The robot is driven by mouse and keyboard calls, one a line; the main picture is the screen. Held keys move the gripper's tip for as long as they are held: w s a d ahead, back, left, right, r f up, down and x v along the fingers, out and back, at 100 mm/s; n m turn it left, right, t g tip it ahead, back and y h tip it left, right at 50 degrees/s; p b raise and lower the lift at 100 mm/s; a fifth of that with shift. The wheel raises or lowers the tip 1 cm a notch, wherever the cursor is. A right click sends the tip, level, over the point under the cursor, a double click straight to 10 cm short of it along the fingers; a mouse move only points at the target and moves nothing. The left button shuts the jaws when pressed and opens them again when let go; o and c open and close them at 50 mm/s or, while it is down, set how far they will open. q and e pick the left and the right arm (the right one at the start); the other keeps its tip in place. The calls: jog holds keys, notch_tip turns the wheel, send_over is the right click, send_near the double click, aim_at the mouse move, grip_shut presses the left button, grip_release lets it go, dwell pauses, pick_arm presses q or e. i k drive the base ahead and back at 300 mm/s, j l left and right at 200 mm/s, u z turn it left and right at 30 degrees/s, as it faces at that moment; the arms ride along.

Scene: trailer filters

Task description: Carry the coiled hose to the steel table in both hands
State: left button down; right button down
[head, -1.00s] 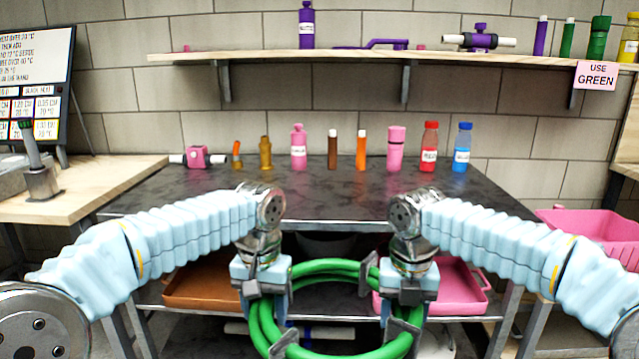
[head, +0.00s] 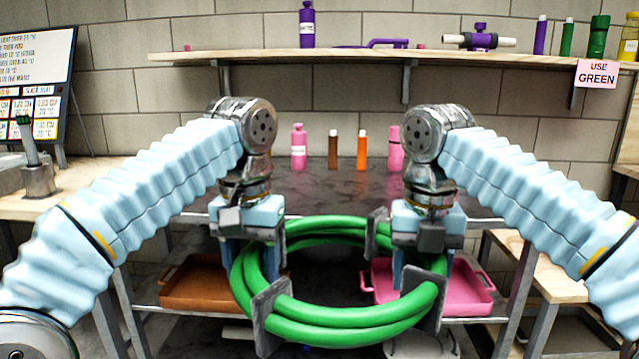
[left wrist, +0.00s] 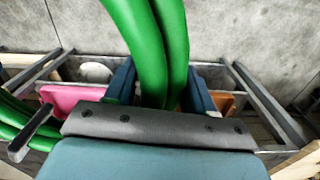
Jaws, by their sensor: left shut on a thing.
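The coiled green hose (head: 340,322) hangs between my two grippers in front of the steel table (head: 345,192). My left gripper (head: 268,275) is shut on the left side of the coil. In the left wrist view the hose (left wrist: 150,45) runs between the fingers of my left gripper (left wrist: 160,95). My right gripper (head: 412,265) is around the right side of the coil and appears closed on it. The coil is roughly level, apart from the table and near the height of its top edge. My arms hide parts of the tabletop.
Bottles stand along the back of the table, including a pink one (head: 298,147) and an orange one (head: 362,150). The front middle of the tabletop looks clear. Below are a brown tray (head: 200,285) and a pink tray (head: 470,290). A wooden shelf (head: 350,56) hangs above.

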aim_at(335, 197)
jog(key=i, duration=1.65)
